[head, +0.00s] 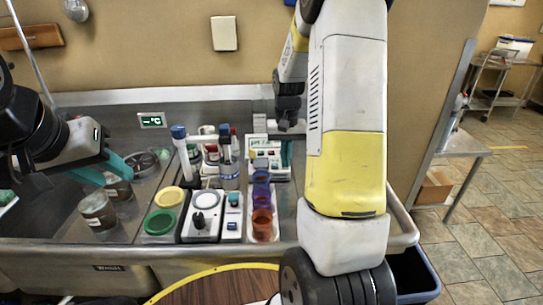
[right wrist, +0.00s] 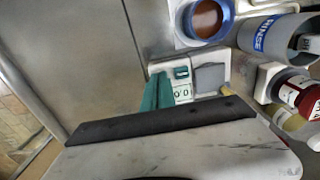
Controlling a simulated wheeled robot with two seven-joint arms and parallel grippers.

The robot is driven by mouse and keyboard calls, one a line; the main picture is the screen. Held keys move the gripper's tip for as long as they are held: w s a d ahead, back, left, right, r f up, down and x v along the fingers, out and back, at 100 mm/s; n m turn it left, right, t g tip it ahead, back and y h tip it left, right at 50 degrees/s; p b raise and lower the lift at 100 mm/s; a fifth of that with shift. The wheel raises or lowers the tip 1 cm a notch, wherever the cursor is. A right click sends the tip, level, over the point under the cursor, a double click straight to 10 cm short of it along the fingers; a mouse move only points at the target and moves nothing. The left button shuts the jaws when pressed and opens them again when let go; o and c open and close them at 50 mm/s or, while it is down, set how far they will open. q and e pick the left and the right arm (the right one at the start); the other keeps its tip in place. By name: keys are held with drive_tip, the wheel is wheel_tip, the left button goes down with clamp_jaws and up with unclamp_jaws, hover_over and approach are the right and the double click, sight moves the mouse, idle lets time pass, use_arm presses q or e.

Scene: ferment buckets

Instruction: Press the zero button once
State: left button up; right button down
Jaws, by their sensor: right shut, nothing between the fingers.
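A white meter (head: 266,158) with a lit display reading pH and light keys stands at the back of the bench, right of centre. It also shows in the right wrist view (right wrist: 193,82), with a teal patch, a grey patch and a white patch marked like "0 0"; I cannot tell which part is the zero button. My right gripper (head: 287,154) is shut and empty at the meter's right side. In the right wrist view its teal fingers (right wrist: 158,90) overlap the meter's edge; contact cannot be told. My left gripper (head: 117,173) is open near the jars at left.
A RINSE cup (head: 230,176) and a tray with coloured cups (head: 262,222) stand in front of the meter. A stirrer with a knob (head: 202,218), green and yellow lids (head: 160,222) and a brown jar (head: 97,210) are nearer and left.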

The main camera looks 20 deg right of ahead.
drive_tip(key=shift+r, duration=3.05)
